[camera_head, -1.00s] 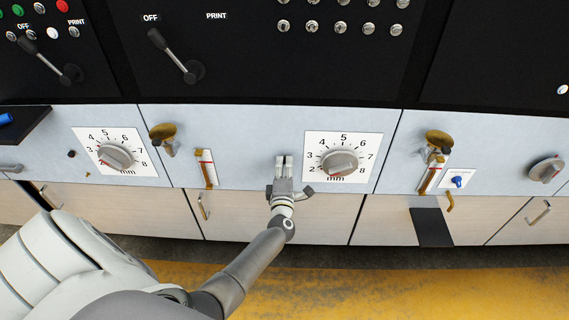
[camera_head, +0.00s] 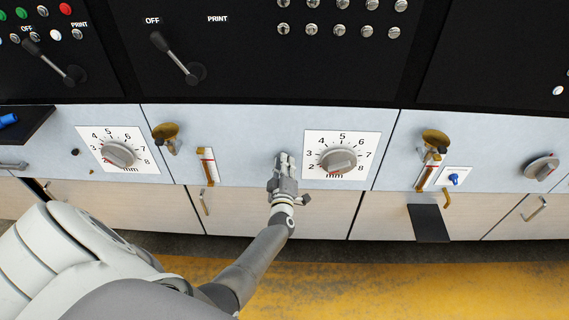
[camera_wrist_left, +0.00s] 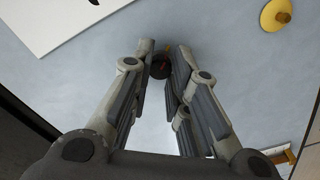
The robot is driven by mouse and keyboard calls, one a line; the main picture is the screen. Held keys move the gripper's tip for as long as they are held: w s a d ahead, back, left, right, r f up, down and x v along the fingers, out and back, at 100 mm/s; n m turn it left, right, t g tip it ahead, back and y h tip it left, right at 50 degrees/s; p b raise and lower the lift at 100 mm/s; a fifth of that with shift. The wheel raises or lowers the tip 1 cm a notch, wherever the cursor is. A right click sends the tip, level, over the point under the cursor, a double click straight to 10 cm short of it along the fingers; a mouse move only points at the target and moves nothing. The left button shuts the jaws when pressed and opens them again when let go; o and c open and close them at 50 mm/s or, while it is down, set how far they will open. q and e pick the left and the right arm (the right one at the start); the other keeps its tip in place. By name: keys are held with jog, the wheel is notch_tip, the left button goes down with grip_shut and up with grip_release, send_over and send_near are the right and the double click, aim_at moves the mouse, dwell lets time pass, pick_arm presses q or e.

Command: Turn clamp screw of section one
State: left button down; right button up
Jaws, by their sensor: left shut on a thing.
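The clamp screw is a small dark round knob (camera_wrist_left: 159,67) with a reddish mark, on the pale blue panel. In the left wrist view it sits between the fingertips of my left gripper (camera_wrist_left: 161,60), which are shut on it. In the head view my left gripper (camera_head: 285,160) reaches the panel just left of the middle dial (camera_head: 338,160), and its fingers hide the screw. My right gripper is not in view.
The dial's white plate lies close to my left gripper's right side. A brass knob (camera_head: 165,131) and a gauge (camera_head: 208,166) are to its left. Another small dark knob (camera_head: 76,154) sits beside the left dial (camera_head: 118,154). Wooden cabinet doors are below.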

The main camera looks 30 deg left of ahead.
pick_arm(q)
jog(key=shift+s+f, duration=0.1)
jog(key=shift+f, duration=0.05)
dwell(0.3)
jog(key=c, duration=1.3)
grip_release()
jog(key=shift+c, duration=0.2)
jog(key=v, duration=1.2)
